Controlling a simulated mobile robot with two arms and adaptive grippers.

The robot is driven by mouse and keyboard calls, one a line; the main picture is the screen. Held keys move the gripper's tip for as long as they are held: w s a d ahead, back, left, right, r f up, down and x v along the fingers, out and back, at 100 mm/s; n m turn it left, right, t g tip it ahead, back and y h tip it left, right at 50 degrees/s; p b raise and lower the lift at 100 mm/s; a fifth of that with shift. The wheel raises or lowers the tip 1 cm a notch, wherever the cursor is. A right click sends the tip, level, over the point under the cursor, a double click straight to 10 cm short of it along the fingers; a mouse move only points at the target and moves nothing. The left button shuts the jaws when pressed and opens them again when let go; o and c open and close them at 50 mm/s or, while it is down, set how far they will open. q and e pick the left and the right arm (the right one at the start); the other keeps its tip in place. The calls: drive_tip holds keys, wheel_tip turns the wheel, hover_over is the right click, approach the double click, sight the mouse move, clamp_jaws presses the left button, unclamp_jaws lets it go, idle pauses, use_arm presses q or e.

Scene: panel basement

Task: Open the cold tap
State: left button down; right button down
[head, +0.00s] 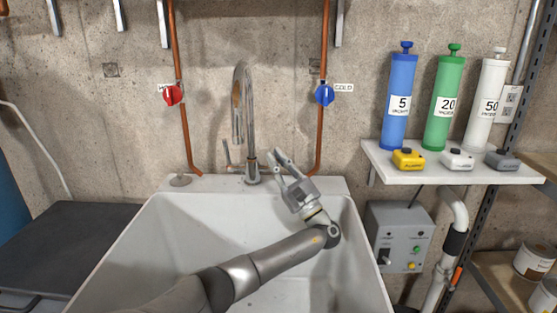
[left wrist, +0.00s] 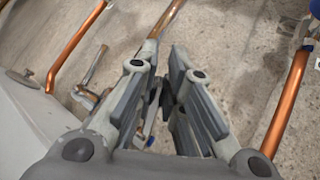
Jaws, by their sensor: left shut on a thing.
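The chrome tap (head: 240,110) with a tall curved spout stands at the back of the white sink. Its left lever (head: 228,155) points upward; the same lever shows in the left wrist view (left wrist: 95,68). My left gripper (head: 276,158) is just right of the spout base, shut on the tap's right lever (left wrist: 150,128), which is mostly hidden between the fingers. On the wall, a blue knob (head: 324,95) beside a COLD label and a red knob (head: 172,95) beside a HOT label sit on copper pipes. My right gripper is not in view.
The sink basin (head: 170,245) is empty where visible. A white shelf (head: 450,172) at the right holds blue, green and white cylinders and small blocks. A grey control box (head: 402,238) is below it. A dark surface (head: 70,245) lies left.

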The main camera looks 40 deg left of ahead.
use_arm(q)
drive_tip(key=shift+f, duration=0.25)
drive_tip(key=c, duration=1.5)
unclamp_jaws()
drive_tip(key=shift+r, duration=0.1)
drive_tip(key=shift+r, duration=0.15)
wheel_tip(320, 180, up, 10)
drive_tip(key=shift+f, duration=0.1)
